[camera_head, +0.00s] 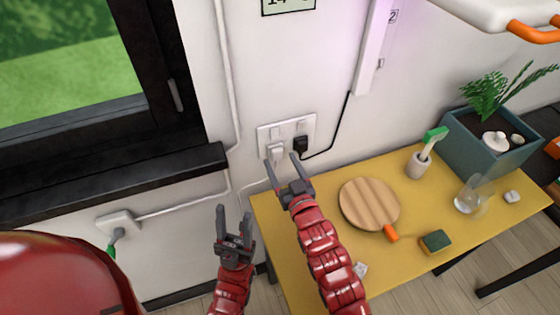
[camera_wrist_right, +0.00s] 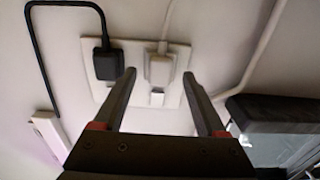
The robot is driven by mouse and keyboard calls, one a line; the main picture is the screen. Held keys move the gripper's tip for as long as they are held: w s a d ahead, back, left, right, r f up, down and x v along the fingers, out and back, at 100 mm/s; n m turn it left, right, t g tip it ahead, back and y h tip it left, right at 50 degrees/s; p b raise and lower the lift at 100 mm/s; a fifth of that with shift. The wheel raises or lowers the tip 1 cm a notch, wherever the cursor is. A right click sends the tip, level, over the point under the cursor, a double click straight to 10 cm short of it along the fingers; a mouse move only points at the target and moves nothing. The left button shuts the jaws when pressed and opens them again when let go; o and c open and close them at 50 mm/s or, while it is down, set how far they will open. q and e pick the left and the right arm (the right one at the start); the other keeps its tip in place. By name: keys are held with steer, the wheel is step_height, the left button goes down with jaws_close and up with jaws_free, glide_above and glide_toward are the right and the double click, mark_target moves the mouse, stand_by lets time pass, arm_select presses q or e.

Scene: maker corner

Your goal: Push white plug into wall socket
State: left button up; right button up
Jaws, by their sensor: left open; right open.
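The white plug (camera_head: 276,150) sits at the lower left of the white wall socket plate (camera_head: 309,127), left of a black plug (camera_head: 300,145). I cannot tell how deep it sits. My right gripper (camera_head: 279,158) is open in front of it, pointing at the wall. In the right wrist view the white plug (camera_wrist_right: 159,67) lies between the open fingers (camera_wrist_right: 159,74) in the picture, with its white cable running up. I see no clear contact. The black plug (camera_wrist_right: 107,63) is just left of the fingers. My left gripper (camera_head: 234,211) is open and empty, left of the table.
A yellow table (camera_head: 285,223) stands below the socket. It holds a round wooden board (camera_head: 368,204), a sponge (camera_head: 435,241), a brush in a cup (camera_head: 418,165), a glass (camera_head: 467,196) and a planter (camera_head: 480,150). A window sill (camera_head: 110,185) juts out at left.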

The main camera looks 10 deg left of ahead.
steer(key=v, duration=1.5)
steer(key=shift+s+d+p, duration=0.25)
steer(key=shift+s+p, duration=0.05)
steer(key=shift+p, duration=0.05)
